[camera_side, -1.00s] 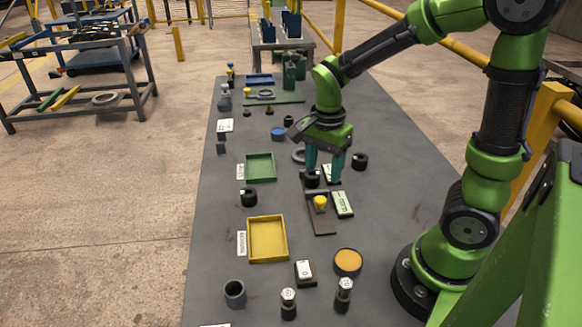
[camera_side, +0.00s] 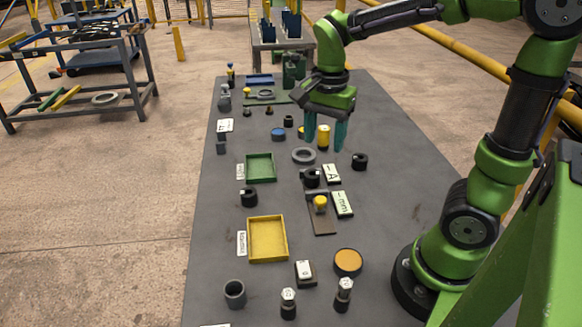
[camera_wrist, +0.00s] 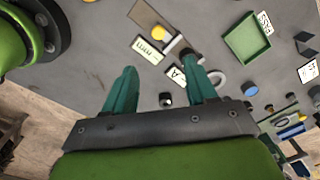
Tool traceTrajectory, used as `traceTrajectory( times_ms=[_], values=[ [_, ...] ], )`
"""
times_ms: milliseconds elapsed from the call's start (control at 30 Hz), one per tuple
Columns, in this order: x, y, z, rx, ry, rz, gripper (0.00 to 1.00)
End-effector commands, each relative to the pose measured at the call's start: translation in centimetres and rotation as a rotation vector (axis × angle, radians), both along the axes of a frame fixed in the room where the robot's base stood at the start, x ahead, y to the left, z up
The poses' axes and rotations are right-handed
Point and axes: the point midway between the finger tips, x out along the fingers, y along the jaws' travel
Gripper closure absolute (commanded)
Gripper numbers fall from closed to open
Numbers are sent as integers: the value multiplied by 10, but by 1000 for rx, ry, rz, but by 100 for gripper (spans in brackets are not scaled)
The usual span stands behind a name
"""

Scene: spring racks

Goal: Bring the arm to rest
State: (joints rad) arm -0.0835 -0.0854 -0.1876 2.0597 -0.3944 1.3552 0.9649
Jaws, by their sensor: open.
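My gripper (camera_side: 325,132) hangs above the grey table (camera_side: 400,200), over its right middle part. Its two teal fingers are apart with nothing held between them. In the side view a yellow cylinder (camera_side: 323,136) shows between the fingers but stands behind them on the table.
A green tray (camera_side: 261,154) and a yellow tray (camera_side: 285,236) lie to the left. A grey ring (camera_side: 304,156), a black nut (camera_side: 360,161) and a brown plate with a yellow knob (camera_side: 320,202) are near the gripper. A yellow railing (camera_side: 470,57) runs along the right.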

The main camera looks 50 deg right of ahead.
Motion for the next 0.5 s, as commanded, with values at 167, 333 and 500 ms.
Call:
traceTrajectory(
  times_ms=[167, 333, 500],
  values=[
    [-10, 21, 0, 26, -136, 403, 43],
    [-32, 48, 18, -38, -392, 835, 43],
    [-53, 63, 32, -151, -571, 1045, 43]
  ],
)
